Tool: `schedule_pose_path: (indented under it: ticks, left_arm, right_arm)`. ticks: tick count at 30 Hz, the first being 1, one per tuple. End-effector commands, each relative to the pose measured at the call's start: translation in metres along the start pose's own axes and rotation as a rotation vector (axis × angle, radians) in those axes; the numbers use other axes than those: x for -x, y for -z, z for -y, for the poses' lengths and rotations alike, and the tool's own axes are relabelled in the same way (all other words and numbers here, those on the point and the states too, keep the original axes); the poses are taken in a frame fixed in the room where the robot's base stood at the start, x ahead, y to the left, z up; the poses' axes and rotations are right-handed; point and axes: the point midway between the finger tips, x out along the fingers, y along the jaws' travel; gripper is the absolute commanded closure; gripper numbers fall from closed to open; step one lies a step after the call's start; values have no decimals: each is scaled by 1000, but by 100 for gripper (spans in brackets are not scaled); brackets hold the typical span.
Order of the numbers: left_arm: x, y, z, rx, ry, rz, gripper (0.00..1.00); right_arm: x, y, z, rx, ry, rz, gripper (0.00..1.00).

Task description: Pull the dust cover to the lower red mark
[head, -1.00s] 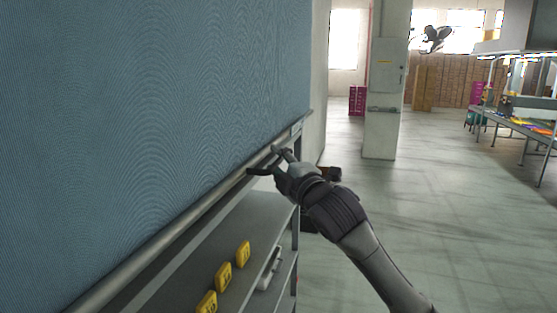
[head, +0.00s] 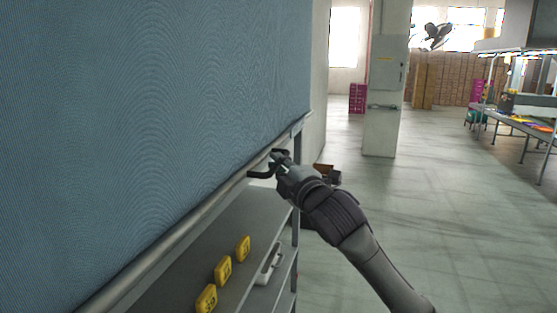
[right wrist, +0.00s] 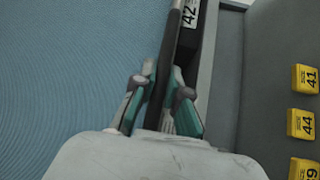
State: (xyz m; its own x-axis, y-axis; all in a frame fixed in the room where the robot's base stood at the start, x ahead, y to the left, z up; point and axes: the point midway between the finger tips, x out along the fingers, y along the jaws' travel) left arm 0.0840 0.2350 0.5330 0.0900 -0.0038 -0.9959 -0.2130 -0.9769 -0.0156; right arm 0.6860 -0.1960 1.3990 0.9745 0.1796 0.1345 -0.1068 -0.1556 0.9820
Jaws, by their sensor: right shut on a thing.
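The dust cover (head: 150,110) is a large blue ribbed sheet that fills the left of the head view. A grey bar (head: 190,226) runs along its lower edge. My right gripper (head: 268,164) is at the far part of this bar, with its fingers around it. In the right wrist view the gripper (right wrist: 158,98) is shut on the bar (right wrist: 170,62), with the blue cover (right wrist: 70,70) to the left. No red mark shows in these frames. My left gripper is not in view.
Below the bar is a grey shelf rack (head: 232,215) with several yellow number tags (head: 223,270) and a pale item (head: 269,264). A column with a grey cabinet (head: 388,75) stands beyond. A worktable (head: 518,125) is at the right. The floor (head: 440,220) right of my arm is clear.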

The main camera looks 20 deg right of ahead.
Motion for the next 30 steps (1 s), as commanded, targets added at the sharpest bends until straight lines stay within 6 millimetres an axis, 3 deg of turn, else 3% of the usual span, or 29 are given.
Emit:
schedule_pose_path:
  ticks: [1,5,21,30]
  left_arm:
    - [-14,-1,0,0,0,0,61]
    - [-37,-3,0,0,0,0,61]
    - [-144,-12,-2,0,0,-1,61]
    - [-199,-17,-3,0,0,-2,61]
  right_arm:
    - [3,-3,23,0,9,1,100]
    - [8,-8,63,0,11,1,100]
    - [35,-34,256,-3,13,2,100]
    - [48,-46,348,-3,11,2,100]
